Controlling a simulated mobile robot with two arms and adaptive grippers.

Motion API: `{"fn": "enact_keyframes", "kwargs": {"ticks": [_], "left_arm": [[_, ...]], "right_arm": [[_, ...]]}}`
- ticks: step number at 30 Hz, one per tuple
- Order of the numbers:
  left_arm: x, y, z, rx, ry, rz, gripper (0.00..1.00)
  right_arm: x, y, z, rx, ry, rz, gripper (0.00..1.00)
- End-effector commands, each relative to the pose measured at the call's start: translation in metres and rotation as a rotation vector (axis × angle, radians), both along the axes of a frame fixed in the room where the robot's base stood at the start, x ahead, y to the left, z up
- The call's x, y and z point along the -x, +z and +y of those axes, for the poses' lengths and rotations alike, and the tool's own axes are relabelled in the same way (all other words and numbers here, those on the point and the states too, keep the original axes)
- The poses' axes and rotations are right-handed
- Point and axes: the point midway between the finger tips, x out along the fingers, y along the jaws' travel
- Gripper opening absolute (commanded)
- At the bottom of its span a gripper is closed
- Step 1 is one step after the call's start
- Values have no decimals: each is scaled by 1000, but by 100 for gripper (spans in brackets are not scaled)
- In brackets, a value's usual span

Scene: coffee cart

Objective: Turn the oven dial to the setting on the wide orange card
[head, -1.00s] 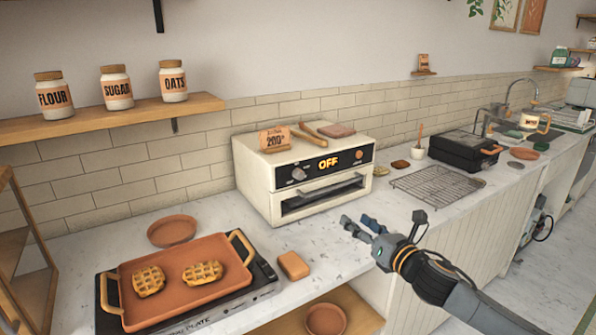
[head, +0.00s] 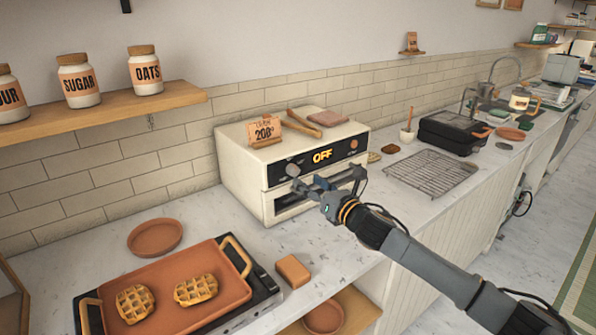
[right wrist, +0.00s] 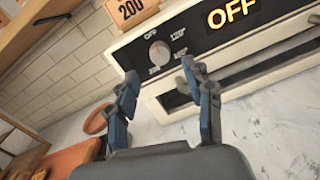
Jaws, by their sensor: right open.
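The cream oven (head: 240,165) stands on the counter, and its display reads OFF. Its grey dial (head: 293,170) sits left of the display; in the right wrist view the dial (right wrist: 159,53) shows clearly, ringed by small labels. The wide orange card (head: 264,131) stands on top of the oven and reads about 200; it also shows in the right wrist view (right wrist: 131,10). My right gripper (head: 325,182) is open and empty, in front of the oven near the door handle. In the right wrist view its fingers (right wrist: 158,78) point toward the dial, apart from it. My left gripper is not visible.
Tongs (head: 303,123) and a pinkish block (head: 328,118) lie on the oven. An orange tray with waffles (head: 155,312) sits on a hot plate at front left. A wire rack (head: 431,175) lies right of the oven. A brown block (head: 293,270) lies on the counter.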

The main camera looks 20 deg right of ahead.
Motion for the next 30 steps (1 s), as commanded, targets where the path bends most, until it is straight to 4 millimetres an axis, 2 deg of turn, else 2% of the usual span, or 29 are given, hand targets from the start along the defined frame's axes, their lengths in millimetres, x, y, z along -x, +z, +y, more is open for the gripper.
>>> {"fn": "enact_keyframes", "kwargs": {"ticks": [3,9,15,23,24,26,30], "left_arm": [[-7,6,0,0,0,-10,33],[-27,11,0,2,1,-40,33],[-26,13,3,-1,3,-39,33],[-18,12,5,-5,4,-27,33],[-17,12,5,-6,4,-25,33],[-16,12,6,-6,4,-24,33],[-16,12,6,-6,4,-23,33]], "right_arm": [[-21,3,7,-3,0,-1,52],[-43,2,14,-2,0,0,52],[-52,0,17,0,1,0,52],[-53,0,17,0,0,0,52],[-53,0,17,0,0,0,49],[-53,0,17,0,0,0,37],[-53,0,17,0,0,0,9]]}}
